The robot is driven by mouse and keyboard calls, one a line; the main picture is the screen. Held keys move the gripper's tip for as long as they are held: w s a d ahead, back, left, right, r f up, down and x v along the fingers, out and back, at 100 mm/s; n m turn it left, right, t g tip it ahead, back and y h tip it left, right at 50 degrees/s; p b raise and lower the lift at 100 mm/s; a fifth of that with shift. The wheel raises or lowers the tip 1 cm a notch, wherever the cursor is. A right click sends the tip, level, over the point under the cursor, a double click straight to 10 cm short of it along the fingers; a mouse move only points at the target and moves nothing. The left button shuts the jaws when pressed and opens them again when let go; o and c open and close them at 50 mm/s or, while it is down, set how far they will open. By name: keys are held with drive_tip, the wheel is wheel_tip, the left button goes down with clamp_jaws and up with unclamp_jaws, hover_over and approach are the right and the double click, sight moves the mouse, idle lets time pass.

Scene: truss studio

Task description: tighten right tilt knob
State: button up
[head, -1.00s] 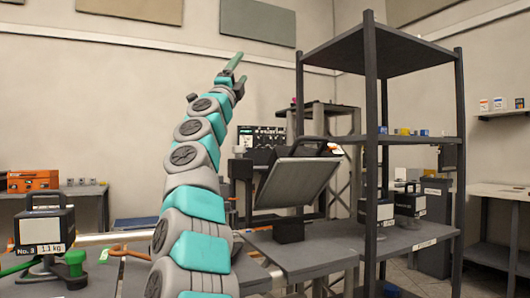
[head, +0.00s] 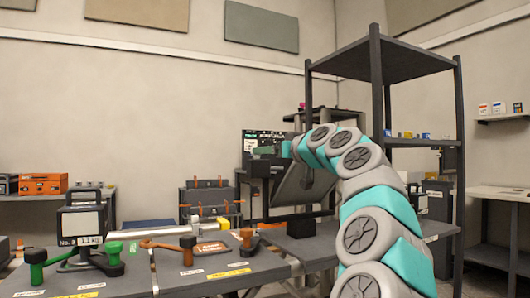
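A dark tilted panel (head: 300,187) stands in a bracket on a black base block (head: 299,227), right of the picture's middle. My arm rises from the lower right, bends over and covers the panel's upper and right parts. Its far end points left, and my gripper (head: 271,150) appears small near the panel's upper left. Its fingers are too small and partly covered to read, and contact with the panel or bracket cannot be told. No tilt knob can be made out; the panel's right side is behind my arm.
The front table (head: 224,262) holds green and orange knobbed handles (head: 187,243) and a black weight block (head: 81,225). Black cases with orange latches (head: 207,200) stand behind it. A tall dark shelf rack (head: 378,80) stands close behind my arm on the right.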

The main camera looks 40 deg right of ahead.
drive_tip(key=w, duration=0.2)
drive_tip(key=w+p, duration=0.1)
drive_tip(key=w, duration=0.3)
drive_tip(key=shift+d+r+p, duration=0.15)
drive_tip(key=shift+d+p, duration=0.2)
drive_tip(key=shift+w, duration=0.8)
drive_tip(key=shift+c, duration=0.3)
clamp_jaws()
